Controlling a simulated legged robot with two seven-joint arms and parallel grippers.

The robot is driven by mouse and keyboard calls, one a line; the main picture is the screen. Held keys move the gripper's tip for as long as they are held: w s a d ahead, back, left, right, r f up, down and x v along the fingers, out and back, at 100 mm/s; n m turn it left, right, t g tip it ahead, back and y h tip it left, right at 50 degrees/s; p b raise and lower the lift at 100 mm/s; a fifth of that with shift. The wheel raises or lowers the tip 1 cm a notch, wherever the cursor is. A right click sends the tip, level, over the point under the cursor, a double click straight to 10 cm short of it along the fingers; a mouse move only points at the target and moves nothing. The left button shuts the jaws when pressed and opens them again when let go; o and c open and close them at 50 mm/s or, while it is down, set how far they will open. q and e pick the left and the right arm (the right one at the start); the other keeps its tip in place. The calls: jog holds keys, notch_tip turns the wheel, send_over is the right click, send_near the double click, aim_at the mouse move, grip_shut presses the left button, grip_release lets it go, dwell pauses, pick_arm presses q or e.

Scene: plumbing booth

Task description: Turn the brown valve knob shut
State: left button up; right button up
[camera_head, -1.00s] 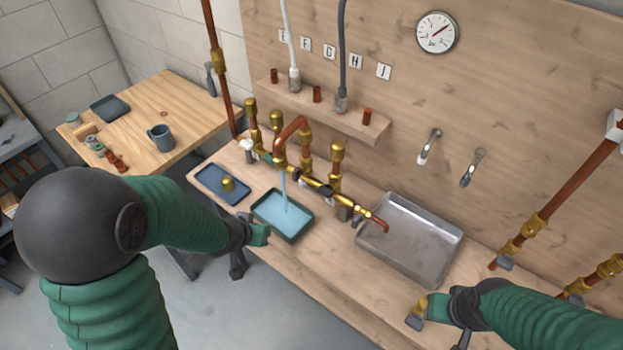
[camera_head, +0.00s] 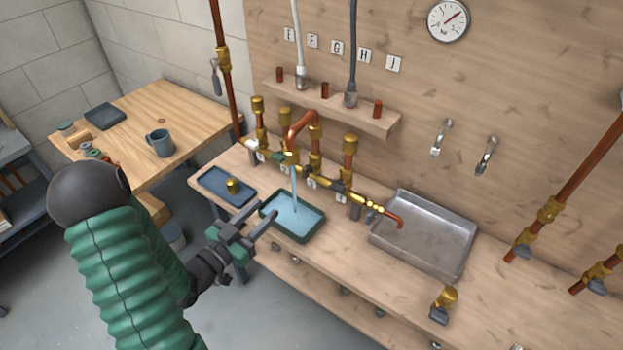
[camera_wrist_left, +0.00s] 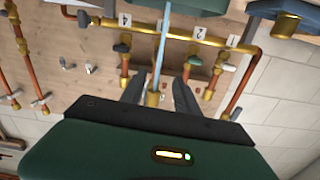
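A brass valve manifold (camera_head: 318,180) with several small knobs and numbered tags runs along the workbench. It also shows, inverted, in the left wrist view (camera_wrist_left: 180,38). I cannot clearly pick out which knob is brown. A dark knob (camera_wrist_left: 121,47) and a pale knob (camera_wrist_left: 225,57) show there. Water (camera_head: 294,190) runs from the copper spout (camera_head: 301,124) into a dark tray (camera_head: 318,229). My left gripper (camera_head: 257,226) is open and empty in front of this tray, apart from the manifold. Its fingers (camera_wrist_left: 159,94) are spread in the wrist view. My right gripper is out of view.
A metal basin (camera_head: 425,235) is to the right. A loose brass valve (camera_head: 443,302) sits near the bench front. A mug (camera_head: 160,142) stands on the side table.

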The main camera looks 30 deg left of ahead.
aim_at(303, 174)
pick_arm(q)
jog(key=w, duration=0.5)
jog(key=w+d, duration=0.1)
jog(key=w, duration=1)
jog(key=shift+w+d+p, duration=0.2)
jog(key=shift+p, duration=0.1)
jog(key=shift+d, duration=0.1)
grip_shut()
